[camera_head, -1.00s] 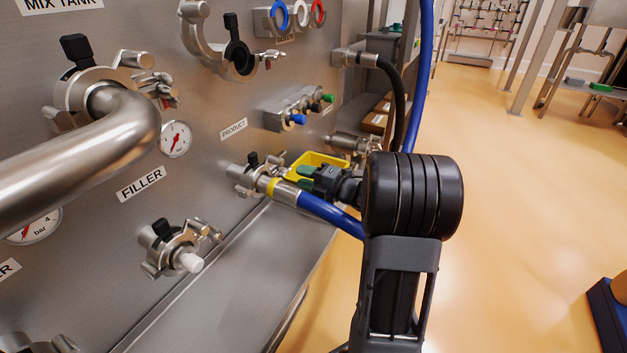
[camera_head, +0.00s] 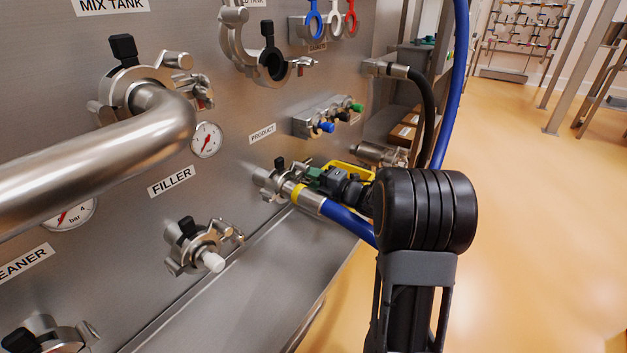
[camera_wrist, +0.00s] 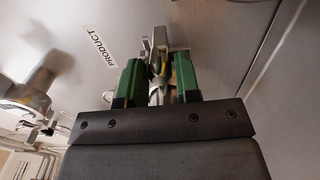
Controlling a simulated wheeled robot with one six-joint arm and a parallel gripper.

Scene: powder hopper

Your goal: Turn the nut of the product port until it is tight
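The product port (camera_head: 270,184) sits on the steel panel below the PRODUCT label, with a metal clamp and a small black handle. A blue hose (camera_head: 348,222) with a yellow band and metal end meets it. The nut (camera_head: 303,164) is on the clamp's right side and is partly hidden by my gripper. My gripper (camera_head: 313,176) has green fingers and is close beside the clamp. In the wrist view, the green fingers (camera_wrist: 158,75) stand apart, with metal clamp parts in the gap between them. Contact with the nut cannot be made out.
The filler port (camera_head: 200,246) with a white plug is below left. A thick steel pipe (camera_head: 110,150) runs at the left. A yellow tray (camera_head: 352,170) lies behind my gripper. A black hose (camera_head: 428,115) and a tall blue hose (camera_head: 452,90) hang right. The floor (camera_head: 530,200) at right is clear.

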